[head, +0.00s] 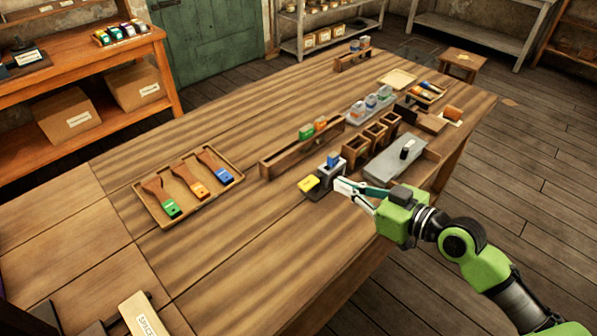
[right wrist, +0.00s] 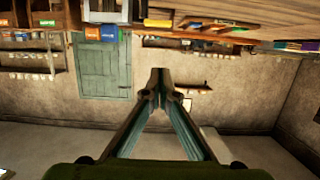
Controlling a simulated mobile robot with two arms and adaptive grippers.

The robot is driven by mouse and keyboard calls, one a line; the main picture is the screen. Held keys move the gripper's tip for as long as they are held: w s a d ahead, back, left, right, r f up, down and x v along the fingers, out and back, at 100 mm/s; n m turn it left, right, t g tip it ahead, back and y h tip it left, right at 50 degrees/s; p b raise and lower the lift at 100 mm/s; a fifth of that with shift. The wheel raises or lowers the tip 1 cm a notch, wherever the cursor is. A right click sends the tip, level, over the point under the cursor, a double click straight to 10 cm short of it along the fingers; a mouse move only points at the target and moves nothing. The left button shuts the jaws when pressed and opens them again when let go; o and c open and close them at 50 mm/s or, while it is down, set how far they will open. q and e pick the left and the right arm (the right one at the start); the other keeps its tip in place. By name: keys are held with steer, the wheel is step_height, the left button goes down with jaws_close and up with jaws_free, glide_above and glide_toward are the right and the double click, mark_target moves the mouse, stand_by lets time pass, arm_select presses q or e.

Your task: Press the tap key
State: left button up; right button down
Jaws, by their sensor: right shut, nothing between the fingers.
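I cannot tell for certain which piece is the tap key. A small dark block (head: 327,181) stands near the table's front right edge, with a blue piece (head: 333,160) upright at its top and a flat yellow piece (head: 308,184) at its left side. The yellow piece seems to show at the top of the right wrist view (right wrist: 157,22). My right gripper (head: 339,187) is shut and empty, its tips just right of the dark block; contact cannot be told. Its fingers meet in the right wrist view (right wrist: 158,86). My left gripper is out of view.
A long wooden rack (head: 302,146) stands behind the block. A tray (head: 160,207) of colored-tipped tools lies left. The table's front middle is clear.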

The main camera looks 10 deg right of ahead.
steer(key=p, duration=0.3)
glide_above(311, 185)
steer(key=s, duration=0.2)
steer(key=f, duration=0.5)
steer(key=shift+w+d+f, duration=0.1)
steer(key=shift+w+d, duration=0.05)
steer(key=shift+w, duration=0.25)
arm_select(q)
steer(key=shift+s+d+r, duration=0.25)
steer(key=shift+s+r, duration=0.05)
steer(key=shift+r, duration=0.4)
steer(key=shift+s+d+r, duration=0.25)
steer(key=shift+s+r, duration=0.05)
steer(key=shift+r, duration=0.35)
arm_select(e)
steer(key=shift+f, duration=0.5)
arm_select(q)
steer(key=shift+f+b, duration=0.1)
steer(key=shift+b, duration=0.2)
arm_select(e)
steer(key=shift+f, duration=0.1)
